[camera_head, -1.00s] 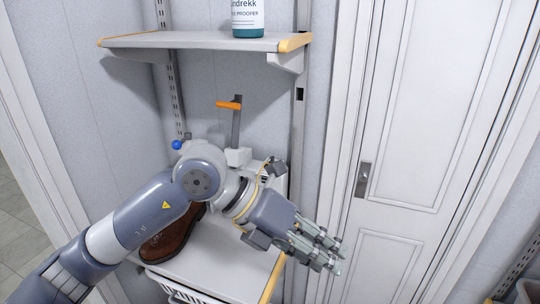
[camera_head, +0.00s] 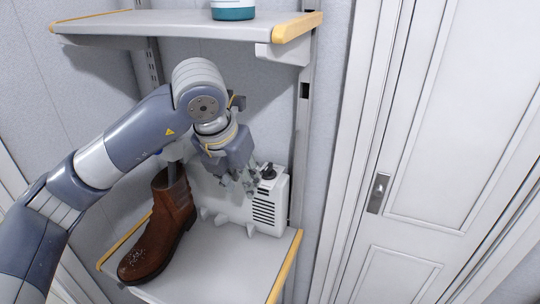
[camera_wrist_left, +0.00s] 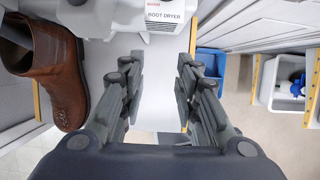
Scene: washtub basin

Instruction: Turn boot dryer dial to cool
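The boot dryer (camera_head: 268,205) is a white unit with a vented side on the lower shelf, at the middle of the head view. A black dial (camera_head: 267,172) sits on its top right. In the left wrist view, the dryer's body (camera_wrist_left: 118,18) shows at the top with a "BOOT DRYER" label; its dial is not seen there. My left gripper (camera_head: 240,185) is just left of the dial in the head view, apparently empty. In the left wrist view its fingers (camera_wrist_left: 160,90) are spread with a clear gap. My right gripper is not in view.
A brown boot (camera_head: 165,225) stands left of the dryer, also at left in the wrist view (camera_wrist_left: 62,75). The upper shelf (camera_head: 185,24) holds a white and teal bottle (camera_head: 233,9). The lower shelf (camera_head: 215,270) is clear at the front. A white door (camera_head: 440,150) is at right.

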